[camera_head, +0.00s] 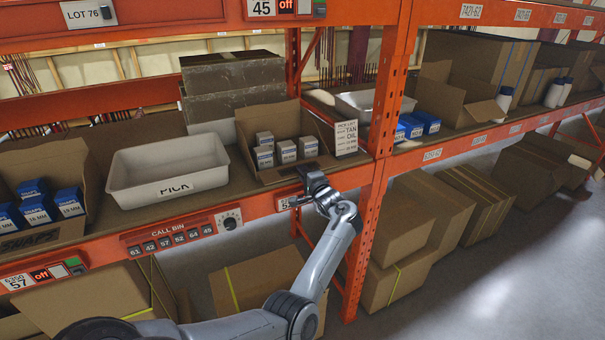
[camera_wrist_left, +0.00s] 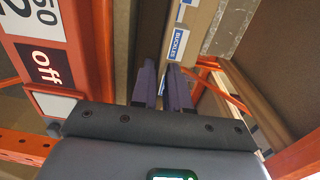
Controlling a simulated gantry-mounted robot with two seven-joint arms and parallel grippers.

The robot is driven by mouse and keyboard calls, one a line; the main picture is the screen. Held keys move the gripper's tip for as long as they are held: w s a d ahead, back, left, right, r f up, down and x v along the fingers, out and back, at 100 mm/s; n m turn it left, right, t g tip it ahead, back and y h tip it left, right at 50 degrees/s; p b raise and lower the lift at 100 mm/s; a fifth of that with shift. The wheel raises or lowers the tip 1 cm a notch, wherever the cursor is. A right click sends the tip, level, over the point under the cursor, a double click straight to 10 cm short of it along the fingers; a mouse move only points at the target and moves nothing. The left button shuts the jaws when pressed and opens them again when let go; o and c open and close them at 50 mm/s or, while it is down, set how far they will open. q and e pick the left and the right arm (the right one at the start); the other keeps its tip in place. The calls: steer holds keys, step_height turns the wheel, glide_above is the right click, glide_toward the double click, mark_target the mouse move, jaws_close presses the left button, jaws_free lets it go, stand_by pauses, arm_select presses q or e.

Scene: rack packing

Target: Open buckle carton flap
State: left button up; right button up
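The open brown carton (camera_head: 242,133) with several small white boxes (camera_head: 286,151) stands on the shelf beside the white bin. A blue-and-white "BUCKLES" label (camera_wrist_left: 180,44) shows in the left wrist view, just beyond my fingers. My left gripper (camera_head: 313,178) is at the carton's front right, by the shelf edge; its fingertips are hard to make out in the head view. In the left wrist view its two dark fingers (camera_wrist_left: 163,75) stand a narrow gap apart, with brown cardboard behind them. I cannot tell whether they touch the flap. My right gripper is out of view.
A white bin (camera_head: 124,166) marked PICK stands left of the carton, and a pick-list card (camera_head: 346,138) stands right. The orange rack upright (camera_head: 381,130) is close to my left wrist. The orange shelf beam (camera_head: 255,212) runs below. Closed cartons (camera_head: 415,215) fill the lower level.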

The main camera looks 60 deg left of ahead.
arm_select(q)
steer(key=d+b, duration=0.2)
steer(key=d, duration=0.8)
steer(key=shift+d+r, duration=0.15)
steer(key=shift+d, duration=0.25)
